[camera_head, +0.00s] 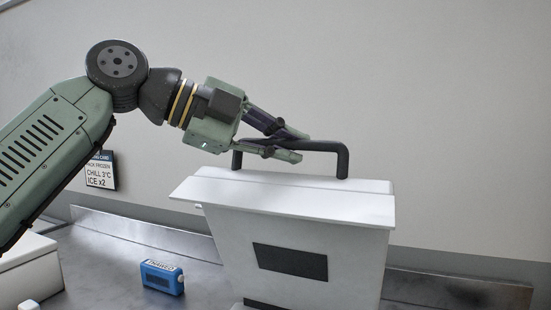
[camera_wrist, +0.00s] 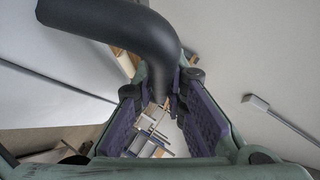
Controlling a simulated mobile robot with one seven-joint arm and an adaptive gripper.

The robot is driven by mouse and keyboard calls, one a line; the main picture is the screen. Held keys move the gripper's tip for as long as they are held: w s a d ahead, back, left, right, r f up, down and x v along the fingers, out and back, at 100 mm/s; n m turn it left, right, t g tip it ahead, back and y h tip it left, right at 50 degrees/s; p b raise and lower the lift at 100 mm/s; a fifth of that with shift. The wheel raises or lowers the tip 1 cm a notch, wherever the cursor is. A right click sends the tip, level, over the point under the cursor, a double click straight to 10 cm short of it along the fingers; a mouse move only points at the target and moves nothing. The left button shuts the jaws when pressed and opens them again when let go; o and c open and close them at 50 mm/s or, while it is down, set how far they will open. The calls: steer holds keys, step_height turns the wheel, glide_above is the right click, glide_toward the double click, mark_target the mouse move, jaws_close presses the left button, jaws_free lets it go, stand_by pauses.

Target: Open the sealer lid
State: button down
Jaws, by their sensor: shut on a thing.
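The sealer (camera_head: 320,235) is a white box with a dark panel on its front. Its white lid (camera_head: 285,198) lies across the top, with no clear gap seen between lid and body. A black bar handle (camera_head: 342,160) stands up from the lid. My gripper (camera_head: 298,147) reaches in from the left and is shut on the handle's crossbar. In the wrist view the curved dark handle (camera_wrist: 125,22) is large and close, running in between the purple finger pads. The fingers hide part of the crossbar in the head view.
A blue labelled box (camera_head: 162,277) lies on the metal counter (camera_head: 105,262) left of the sealer. A white container (camera_head: 28,270) stands at the far left. A dark sign (camera_head: 101,172) hangs on the wall behind my arm. Air above the lid is clear.

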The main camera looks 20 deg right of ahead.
steer(key=shift+w+d+r, duration=0.15)
steer(key=shift+w+d, duration=0.15)
steer(key=shift+w, duration=0.1)
steer(key=c, duration=1.6)
jaws_free()
steer(key=v, duration=1.2)
steer(key=shift+r, duration=0.1)
